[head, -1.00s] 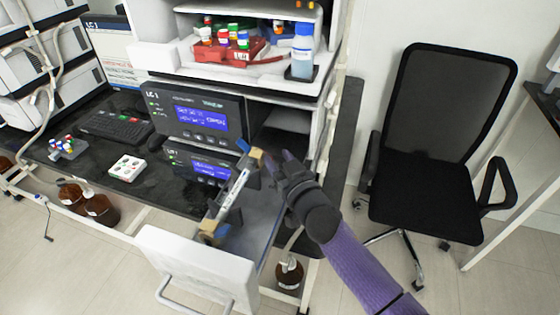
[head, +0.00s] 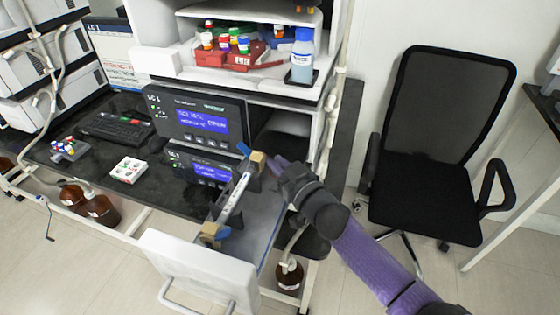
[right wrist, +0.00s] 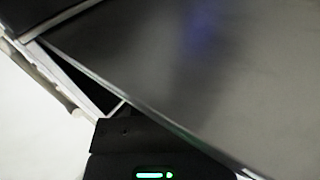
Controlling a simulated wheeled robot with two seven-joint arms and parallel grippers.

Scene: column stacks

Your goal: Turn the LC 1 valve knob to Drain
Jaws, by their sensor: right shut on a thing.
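The LC 1 unit (head: 200,118) has a dark front with a lit blue display, at the centre left of the head view. No valve knob can be made out. My right gripper (head: 276,164) is at the right of the lower unit, beside the far end of the held column (head: 238,193). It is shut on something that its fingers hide. In the right wrist view a dark glossy panel (right wrist: 190,70) with a blurred blue reflection fills most of the picture, and part of my gripper body shows at the bottom. My left gripper is not in view.
A second unit with a blue display (head: 200,172) sits below LC 1. A white front with a handle (head: 205,272) juts out below the column. A red tray (head: 238,62) with capped vials and a blue-capped bottle (head: 302,58) stand above. A black chair (head: 440,150) is at right.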

